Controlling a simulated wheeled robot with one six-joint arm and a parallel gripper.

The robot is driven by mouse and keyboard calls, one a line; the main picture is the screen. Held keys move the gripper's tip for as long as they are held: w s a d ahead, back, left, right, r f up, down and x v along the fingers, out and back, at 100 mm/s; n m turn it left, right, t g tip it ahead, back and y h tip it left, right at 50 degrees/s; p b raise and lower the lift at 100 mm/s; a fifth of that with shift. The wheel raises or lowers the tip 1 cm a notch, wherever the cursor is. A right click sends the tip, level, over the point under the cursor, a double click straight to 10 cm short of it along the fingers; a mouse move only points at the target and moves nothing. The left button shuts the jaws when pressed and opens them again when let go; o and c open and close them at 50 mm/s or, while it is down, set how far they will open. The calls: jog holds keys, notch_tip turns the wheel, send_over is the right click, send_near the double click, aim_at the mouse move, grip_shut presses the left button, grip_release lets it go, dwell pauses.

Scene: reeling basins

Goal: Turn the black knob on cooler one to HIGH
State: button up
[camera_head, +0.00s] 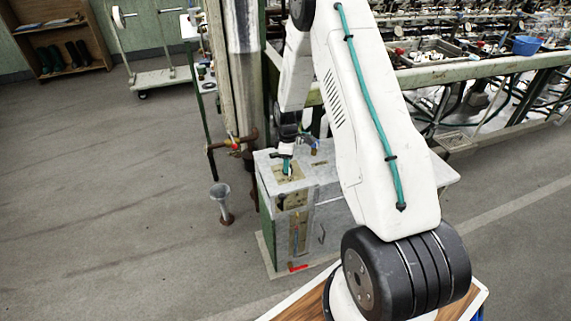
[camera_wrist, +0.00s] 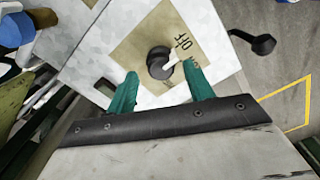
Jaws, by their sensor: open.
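The black knob (camera_wrist: 159,64) sits on a tan plate on the pale metal top of a cooler cabinet (camera_head: 318,178). A white mark on the knob's right side points toward the upper right, near the letters OFF (camera_wrist: 183,43). Other lettering is partly hidden behind the right finger. I cannot read HIGH or a cooler number. My gripper (camera_wrist: 161,69) is open, its two teal fingers on either side of the knob in the wrist view. Contact cannot be told. In the head view my gripper (camera_head: 286,166) points down over the cabinet top, and the knob cannot be made out.
A thick vertical pipe (camera_head: 243,95) with a valve stands left of the cabinet. The reeling bench (camera_head: 460,70) with a blue basin (camera_head: 526,45) runs behind.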

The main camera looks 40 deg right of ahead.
jog(key=shift+f, duration=0.65)
jog(key=c, duration=1)
jog(key=shift+o, duration=0.2)
jog(key=shift+a, duration=0.15)
